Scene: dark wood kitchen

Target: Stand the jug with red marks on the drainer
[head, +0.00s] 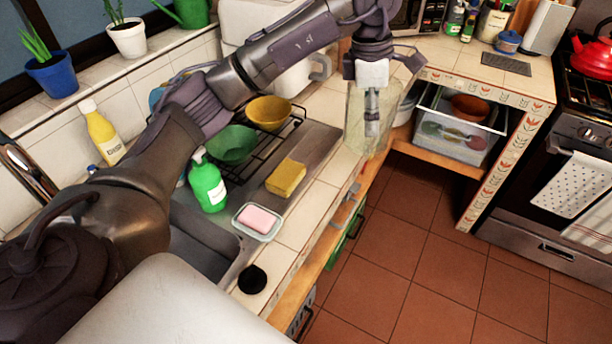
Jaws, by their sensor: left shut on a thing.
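A clear, see-through jug (355,118) hangs upright at the counter's front edge, right of the sink. My left gripper (372,128) points down at it and is shut on it; its fingers show through the clear wall. I cannot make out red marks on the jug at this size. The drainer (292,122) is a black wire rack on the sink unit, left of the jug. A yellow bowl (269,112) and a green bowl (231,145) stand on it. My left arm hides part of its back. My right gripper is out of view.
Open floor (430,250) lies right of the counter.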

